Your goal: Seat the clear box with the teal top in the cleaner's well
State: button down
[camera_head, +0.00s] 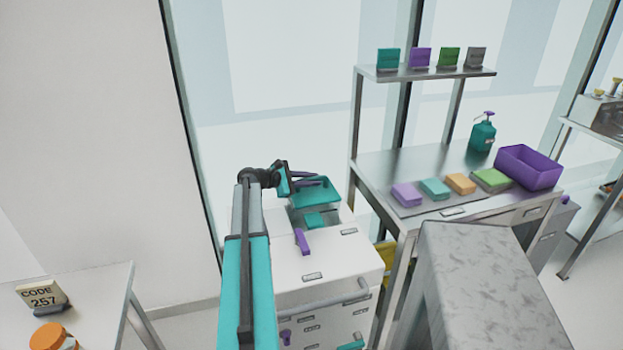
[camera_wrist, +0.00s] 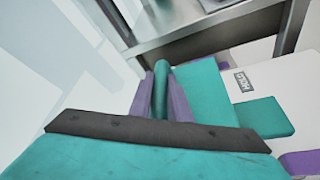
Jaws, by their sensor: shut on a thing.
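The box's teal top (camera_head: 322,197) is at the back of the white cleaner (camera_head: 330,262). Its clear walls are hard to make out. My gripper (camera_head: 312,184) reaches it from the left, over the top. In the wrist view, the purple fingers of my gripper (camera_wrist: 160,98) stand on both sides of a teal bar handle (camera_wrist: 161,75) and are shut on it. The teal top (camera_wrist: 207,92) spreads out to the right of the fingers. The well is hidden beneath the box and my wrist, so I cannot tell whether the box is inside it or above it.
A steel table (camera_head: 390,163) with colored pads and a purple bin (camera_head: 529,167) stands right. A glass wall is behind; a white table (camera_head: 95,300) is front left.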

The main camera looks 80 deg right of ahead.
aim_at(310, 190)
jog(key=shift+f+b, duration=0.75)
jog(key=shift+f, duration=1.1)
jog(key=shift+a, duration=0.15)
jog(key=shift+f, duration=0.4)
dwell(0.7)
jog(key=c, duration=1.6)
grip_release()
jog(key=shift+o, duration=0.2)
jog(key=b+v, duration=0.2)
jog(key=v, duration=1.1)
jog(key=shift+w+a, duration=0.25)
jog(key=shift+a, duration=0.05)
